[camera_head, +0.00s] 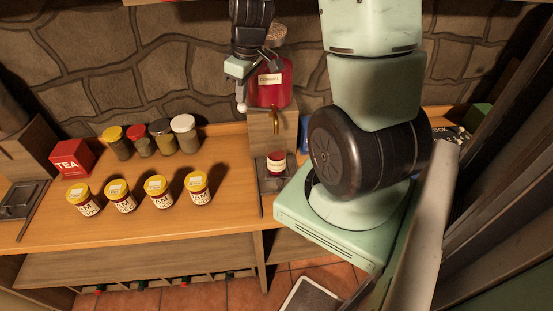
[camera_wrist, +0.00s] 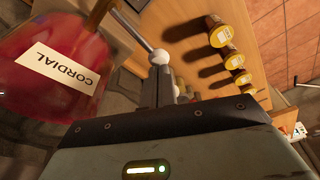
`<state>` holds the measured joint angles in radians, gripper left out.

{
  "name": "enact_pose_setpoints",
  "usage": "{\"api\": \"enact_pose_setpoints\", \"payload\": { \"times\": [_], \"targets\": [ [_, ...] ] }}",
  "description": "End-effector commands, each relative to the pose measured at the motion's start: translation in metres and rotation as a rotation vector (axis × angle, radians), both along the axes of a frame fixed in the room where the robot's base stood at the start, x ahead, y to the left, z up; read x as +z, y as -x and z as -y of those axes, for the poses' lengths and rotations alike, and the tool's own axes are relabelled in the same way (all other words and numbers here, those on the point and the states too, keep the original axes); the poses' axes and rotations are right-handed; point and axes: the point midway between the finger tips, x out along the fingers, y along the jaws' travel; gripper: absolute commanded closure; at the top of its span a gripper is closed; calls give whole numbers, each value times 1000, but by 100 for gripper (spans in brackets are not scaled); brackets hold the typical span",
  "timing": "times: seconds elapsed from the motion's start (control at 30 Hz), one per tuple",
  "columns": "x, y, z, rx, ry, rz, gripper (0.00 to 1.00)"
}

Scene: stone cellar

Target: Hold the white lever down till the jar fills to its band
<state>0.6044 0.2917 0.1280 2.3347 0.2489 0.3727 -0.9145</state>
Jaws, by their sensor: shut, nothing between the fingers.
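The red cordial dispenser (camera_head: 271,96) stands on a wooden stand at the back, with a brass-coloured tap below. It also fills the left of the wrist view (camera_wrist: 40,95). The white lever (camera_wrist: 137,34) is a pale rod ending in a ball. My gripper (camera_wrist: 165,78) is shut and empty, its fingertips right at the ball; whether they touch is unclear. In the head view my gripper (camera_head: 241,93) is left of the dispenser, just above the ball (camera_head: 242,107). The jar (camera_head: 277,160) stands under the tap, showing red with a pale band; its exact level is too small to tell.
Several yellow-lidded jars (camera_head: 120,195) stand in a row on the wooden counter (camera_head: 150,225), left of the dispenser. Several spice jars (camera_head: 161,135) and a red tea box (camera_head: 72,158) stand behind. The counter between the rows and the stand is clear.

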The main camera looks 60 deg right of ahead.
Motion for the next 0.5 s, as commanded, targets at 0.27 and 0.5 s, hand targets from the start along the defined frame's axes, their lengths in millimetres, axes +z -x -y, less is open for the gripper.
{"api": "enact_pose_setpoints", "payload": {
  "times": [0.27,0.5],
  "targets": [
    [-10,0,0,0,0,0,100],
    [-16,0,0,0,-1,-1,100]
  ]
}}
